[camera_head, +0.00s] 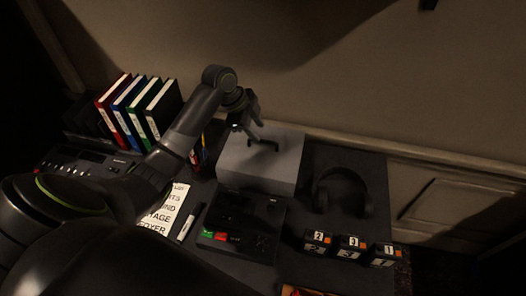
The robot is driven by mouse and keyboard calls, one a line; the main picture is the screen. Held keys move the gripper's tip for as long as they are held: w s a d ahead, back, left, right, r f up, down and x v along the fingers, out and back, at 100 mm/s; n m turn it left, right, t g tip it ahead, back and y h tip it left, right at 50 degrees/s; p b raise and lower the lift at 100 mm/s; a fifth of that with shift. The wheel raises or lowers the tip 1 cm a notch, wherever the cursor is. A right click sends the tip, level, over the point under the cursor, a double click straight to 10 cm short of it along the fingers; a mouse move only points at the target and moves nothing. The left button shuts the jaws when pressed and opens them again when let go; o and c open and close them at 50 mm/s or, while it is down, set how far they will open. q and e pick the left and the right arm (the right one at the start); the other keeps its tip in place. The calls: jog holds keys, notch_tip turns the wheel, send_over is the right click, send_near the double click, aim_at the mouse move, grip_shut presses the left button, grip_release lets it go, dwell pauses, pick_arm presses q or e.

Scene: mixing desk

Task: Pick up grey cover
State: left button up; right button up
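The grey cover (259,172) is a box-like grey block with a dark handle (265,144) on its top. My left arm comes in from the left, and my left gripper (248,127) points down at the top of the cover, close to the handle. Its fingers look spread apart, with nothing seen between them. Whether a finger touches the handle cannot be told. What is under the cover is hidden. My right gripper is not in view.
A dark device with green and red buttons (235,222) lies in front of the cover. Headphones (343,192) and numbered blocks (348,247) are to the right. A paper sign (166,209), a marker (188,224) and coloured binders (140,106) are to the left. A wall stands behind.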

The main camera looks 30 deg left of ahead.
aim_at(262, 141)
pick_arm(q)
jog(key=shift+p+x, duration=0.65)
jog(key=shift+x, duration=2)
grip_shut()
